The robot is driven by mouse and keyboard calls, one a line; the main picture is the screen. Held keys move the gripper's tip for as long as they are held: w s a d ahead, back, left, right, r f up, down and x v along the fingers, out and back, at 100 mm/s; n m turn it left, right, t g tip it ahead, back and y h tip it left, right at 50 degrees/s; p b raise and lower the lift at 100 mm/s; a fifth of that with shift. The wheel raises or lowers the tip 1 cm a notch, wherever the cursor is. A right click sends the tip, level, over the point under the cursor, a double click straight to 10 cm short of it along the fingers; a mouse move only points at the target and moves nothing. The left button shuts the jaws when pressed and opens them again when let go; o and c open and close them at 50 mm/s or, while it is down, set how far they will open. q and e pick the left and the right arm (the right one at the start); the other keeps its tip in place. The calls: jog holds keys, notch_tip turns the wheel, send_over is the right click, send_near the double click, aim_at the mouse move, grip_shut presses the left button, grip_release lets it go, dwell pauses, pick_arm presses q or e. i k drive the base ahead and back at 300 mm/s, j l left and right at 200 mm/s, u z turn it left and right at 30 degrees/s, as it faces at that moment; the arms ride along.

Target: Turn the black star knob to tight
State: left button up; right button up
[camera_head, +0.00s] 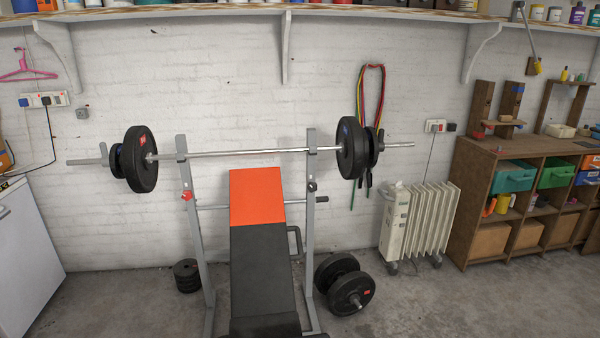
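The black star knob (312,187) is a small dark shape on the right grey upright (310,220) of the weight bench, below the barbell. It is too small to tell how tight it is. A red knob (186,195) sits at a similar height on the left upright (195,230). The bench (262,262) has a black pad with an orange-red top section. A barbell (230,153) with black plates rests across the uprights. Neither of my grippers is in view.
Loose plates (344,284) lean at the foot of the right upright, and a small stack (186,275) lies left. A white oil radiator (420,222) and wooden shelving (520,195) stand right. A white appliance (25,260) stands left. Bare floor shows in front right.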

aim_at(312, 186)
jog(key=i+l, duration=0.1)
jog(key=l, duration=0.35)
jog(key=i+l, duration=0.15)
jog(key=l, duration=0.35)
jog(key=i+l+u, duration=0.1)
jog(key=l, duration=0.35)
jog(key=i+l, duration=0.1)
jog(key=l, duration=0.35)
jog(key=i+l, duration=0.15)
jog(key=l, duration=0.35)
jog(key=j+u, duration=0.05)
